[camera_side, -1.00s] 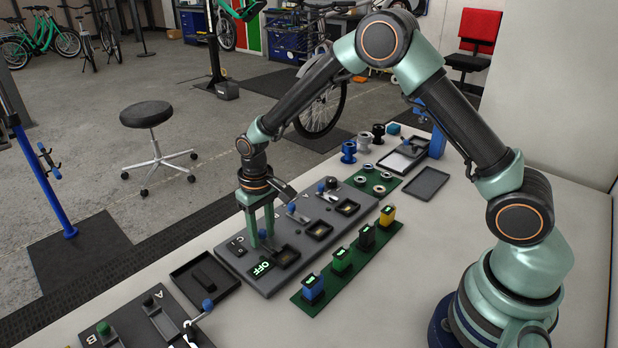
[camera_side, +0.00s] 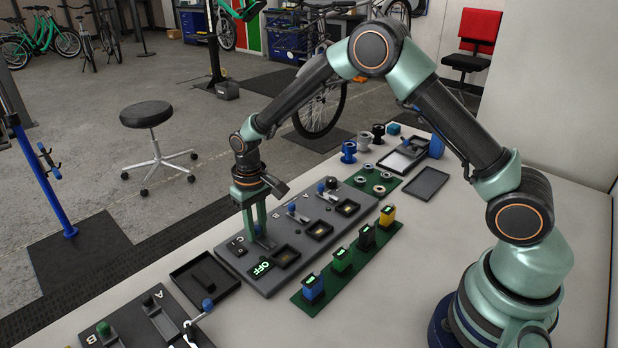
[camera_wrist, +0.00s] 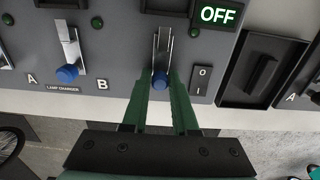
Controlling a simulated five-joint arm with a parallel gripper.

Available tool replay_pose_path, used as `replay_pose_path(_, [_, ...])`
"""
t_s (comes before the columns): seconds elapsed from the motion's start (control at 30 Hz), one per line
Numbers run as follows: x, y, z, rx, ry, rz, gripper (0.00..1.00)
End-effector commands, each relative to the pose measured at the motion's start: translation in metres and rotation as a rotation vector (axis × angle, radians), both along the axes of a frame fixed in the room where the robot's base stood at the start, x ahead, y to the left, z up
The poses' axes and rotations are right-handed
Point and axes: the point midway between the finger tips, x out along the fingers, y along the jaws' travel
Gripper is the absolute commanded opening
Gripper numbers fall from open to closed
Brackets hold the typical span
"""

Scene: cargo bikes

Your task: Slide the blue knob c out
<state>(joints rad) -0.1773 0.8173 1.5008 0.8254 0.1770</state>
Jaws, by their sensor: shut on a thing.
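The blue knob c (camera_wrist: 160,80) sits at the end of a metal slide (camera_wrist: 162,45) on a dark grey panel (camera_wrist: 120,70). My gripper (camera_wrist: 160,88) has its two green fingers on either side of the knob, shut on it. In the side view my gripper (camera_side: 259,234) reaches down to the panel (camera_side: 297,238) beside the lit OFF display (camera_side: 262,268). The knob is mostly hidden by the fingers there. The letter at this knob is not readable in the wrist view.
Another blue knob (camera_wrist: 67,73) stands left of mine, between letters A and B. A rocker switch (camera_wrist: 201,80) is close on the right. A black tray (camera_side: 205,277) lies beside the panel. A green strip (camera_side: 350,260) with several coloured modules is nearer my base.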

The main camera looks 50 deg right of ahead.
Motion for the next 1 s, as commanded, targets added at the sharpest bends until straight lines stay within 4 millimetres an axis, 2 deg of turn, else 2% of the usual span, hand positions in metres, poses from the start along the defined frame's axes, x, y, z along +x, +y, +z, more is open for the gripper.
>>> replay_pose_path(0.1, [0.001,-0.001,0.0,0.001,-0.003,-0.001,0.0])
replay_pose_path(0.13, [0.001,0.0,0.0,0.001,-0.003,-0.001,0.38])
replay_pose_path(0.17, [0.001,0.0,0.0,0.001,-0.003,-0.001,0.45])
replay_pose_path(0.5, [0.001,0.0,0.002,0.001,-0.003,-0.001,0.45])
replay_pose_path(1.0, [0.001,0.0,0.042,0.001,-0.003,-0.001,0.45])
